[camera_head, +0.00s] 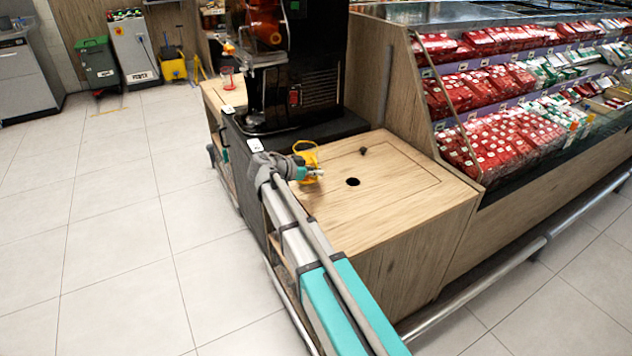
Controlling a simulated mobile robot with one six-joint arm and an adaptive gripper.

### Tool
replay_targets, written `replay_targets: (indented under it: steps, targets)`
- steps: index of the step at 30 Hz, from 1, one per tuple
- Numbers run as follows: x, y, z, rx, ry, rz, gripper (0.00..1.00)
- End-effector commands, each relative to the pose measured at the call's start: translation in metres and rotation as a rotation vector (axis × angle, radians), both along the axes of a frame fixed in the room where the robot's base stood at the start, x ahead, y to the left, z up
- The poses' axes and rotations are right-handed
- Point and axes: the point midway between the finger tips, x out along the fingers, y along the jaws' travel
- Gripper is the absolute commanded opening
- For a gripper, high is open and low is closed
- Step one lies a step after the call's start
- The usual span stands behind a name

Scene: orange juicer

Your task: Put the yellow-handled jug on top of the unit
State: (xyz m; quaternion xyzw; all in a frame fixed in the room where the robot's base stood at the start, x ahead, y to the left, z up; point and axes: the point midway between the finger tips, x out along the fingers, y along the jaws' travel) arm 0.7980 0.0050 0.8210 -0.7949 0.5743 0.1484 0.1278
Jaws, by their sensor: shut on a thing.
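The jug with the yellow handle (306,152) is at the left edge of the wooden unit (400,200), at about the height of its top. My gripper (312,173) is at the jug, at the end of my arm that reaches in from the bottom of the picture. It is shut on the jug. The fingers are small and partly hidden by my wrist. I cannot tell whether the jug's base touches the unit top.
A black juicer (295,80) stands on a dark counter behind the jug. The unit top has a round black hole (353,182) and a small dark knob (363,151); the rest is clear. A red-packed display shelf (500,90) stands to the right.

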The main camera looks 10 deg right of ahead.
Motion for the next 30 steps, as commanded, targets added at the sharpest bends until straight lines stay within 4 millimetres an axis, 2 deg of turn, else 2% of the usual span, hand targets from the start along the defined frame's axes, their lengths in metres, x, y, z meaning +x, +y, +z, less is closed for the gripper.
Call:
replay_targets:
  steps: [7, 16, 30]
  targets:
    - [0.006, -0.007, -0.014, -0.001, -0.001, -0.001, 0.00]
    - [0.005, -0.007, -0.037, -0.001, -0.001, 0.000, 0.00]
    - [0.005, -0.007, -0.039, -0.001, -0.001, -0.001, 0.00]
